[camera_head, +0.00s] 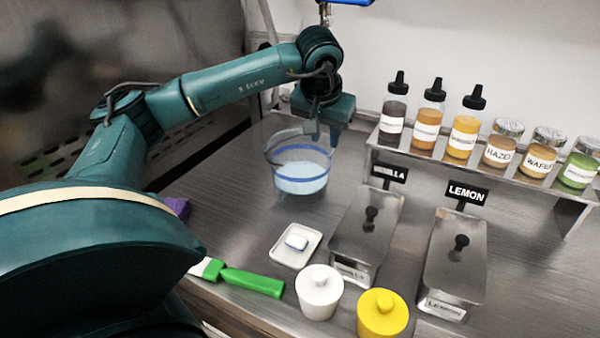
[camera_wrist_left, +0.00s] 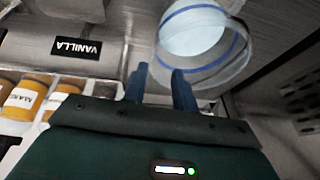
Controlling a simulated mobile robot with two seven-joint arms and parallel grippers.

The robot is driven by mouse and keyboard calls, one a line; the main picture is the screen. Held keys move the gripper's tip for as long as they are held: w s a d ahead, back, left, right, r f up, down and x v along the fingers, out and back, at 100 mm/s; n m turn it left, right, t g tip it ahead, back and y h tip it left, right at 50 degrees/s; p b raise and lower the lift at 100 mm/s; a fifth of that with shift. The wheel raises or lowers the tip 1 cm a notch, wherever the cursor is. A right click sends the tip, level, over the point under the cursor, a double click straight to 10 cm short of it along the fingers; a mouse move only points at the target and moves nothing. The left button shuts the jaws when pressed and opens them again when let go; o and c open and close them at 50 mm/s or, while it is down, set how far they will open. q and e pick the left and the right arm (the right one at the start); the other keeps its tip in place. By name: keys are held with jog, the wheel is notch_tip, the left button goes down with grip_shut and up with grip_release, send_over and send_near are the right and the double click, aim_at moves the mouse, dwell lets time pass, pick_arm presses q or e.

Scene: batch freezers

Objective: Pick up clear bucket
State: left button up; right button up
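The clear bucket (camera_head: 301,180), see-through with blue bands and pale blue contents, stands upright on the steel counter in the head view. In the left wrist view the bucket (camera_wrist_left: 205,45) shows at the upper right, just beyond the fingertips. My left gripper (camera_head: 322,133) hangs over the back right part of the bucket's rim. In the wrist view its two fingers (camera_wrist_left: 161,72) are apart with nothing seen held between them. Whether a finger touches the rim I cannot tell. My right gripper is in neither view.
A rack (camera_head: 480,168) of bottles and jars stands at the back right. Two steel bins (camera_head: 365,235) (camera_head: 455,262) are right of the bucket. A small white tray (camera_head: 284,253), a green-handled tool (camera_head: 252,281), a white tub (camera_head: 320,293) and a yellow tub (camera_head: 382,315) are nearer the front.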

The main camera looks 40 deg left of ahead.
aim_at(328, 168)
pick_arm(q)
jog(key=x, duration=0.3)
jog(key=shift+f, duration=0.1)
jog(key=shift+d+p+x, duration=0.2)
jog(key=shift+p+x, duration=0.05)
jog(key=shift+x, duration=1.1)
jog(key=shift+d+p+x, duration=0.2)
jog(key=shift+x, duration=1.15)
jog(key=shift+s+f, duration=0.15)
jog(key=shift+c, duration=0.3)
grip_shut()
